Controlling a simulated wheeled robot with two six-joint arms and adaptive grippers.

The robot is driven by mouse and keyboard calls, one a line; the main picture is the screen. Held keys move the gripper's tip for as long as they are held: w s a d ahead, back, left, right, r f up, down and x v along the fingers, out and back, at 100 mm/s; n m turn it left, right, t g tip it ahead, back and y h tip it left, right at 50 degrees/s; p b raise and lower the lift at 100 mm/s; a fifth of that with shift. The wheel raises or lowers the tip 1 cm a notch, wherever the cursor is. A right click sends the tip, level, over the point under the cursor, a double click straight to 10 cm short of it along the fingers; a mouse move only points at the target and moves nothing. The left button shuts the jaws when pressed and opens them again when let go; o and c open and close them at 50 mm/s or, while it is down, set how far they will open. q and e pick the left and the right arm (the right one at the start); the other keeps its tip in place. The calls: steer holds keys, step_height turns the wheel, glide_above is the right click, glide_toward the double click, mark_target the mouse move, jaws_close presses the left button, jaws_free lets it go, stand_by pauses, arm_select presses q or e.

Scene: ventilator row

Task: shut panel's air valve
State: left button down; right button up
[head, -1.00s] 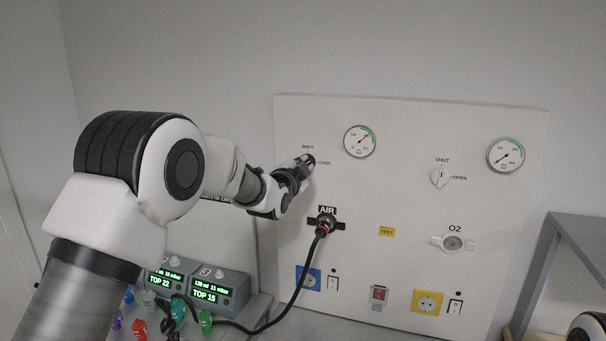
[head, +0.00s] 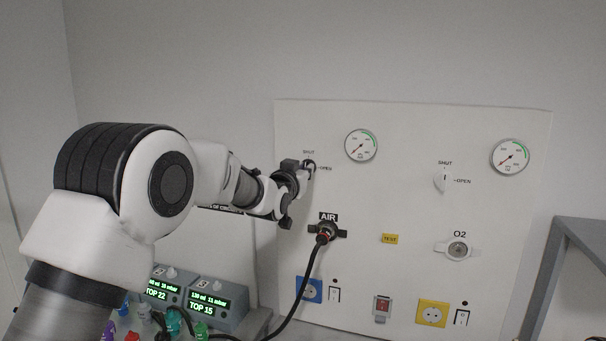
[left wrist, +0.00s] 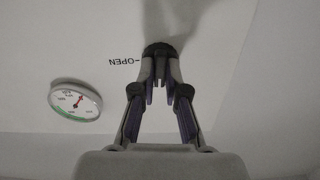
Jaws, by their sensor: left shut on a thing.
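The air valve is at the upper left of the wall panel (head: 400,190), between its SHUT and OPEN labels. Its handle is mostly hidden by my left gripper (head: 308,167). In the left wrist view the fingers of my left gripper (left wrist: 160,75) are closed together at the dark valve knob (left wrist: 158,49), with the OPEN label beside it. The handle's exact angle cannot be told. My right gripper is not in view.
The AIR socket (head: 326,231) below holds a black hose. The air gauge (head: 361,145) is to the right. An O2 valve (head: 443,179) sits further right. Pump units (head: 205,300) stand at lower left, and a grey metal frame (head: 585,225) at right.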

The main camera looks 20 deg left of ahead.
arm_select(q)
steer(key=shift+r+n, duration=0.5)
steer(key=c, duration=1.1)
jaws_free()
steer(key=o, duration=0.5)
steer(key=shift+w+f, duration=0.1)
steer(key=shift+c, duration=0.2)
steer(key=s+f, duration=0.1)
steer(key=s, duration=1)
steer(key=shift+a, duration=0.15)
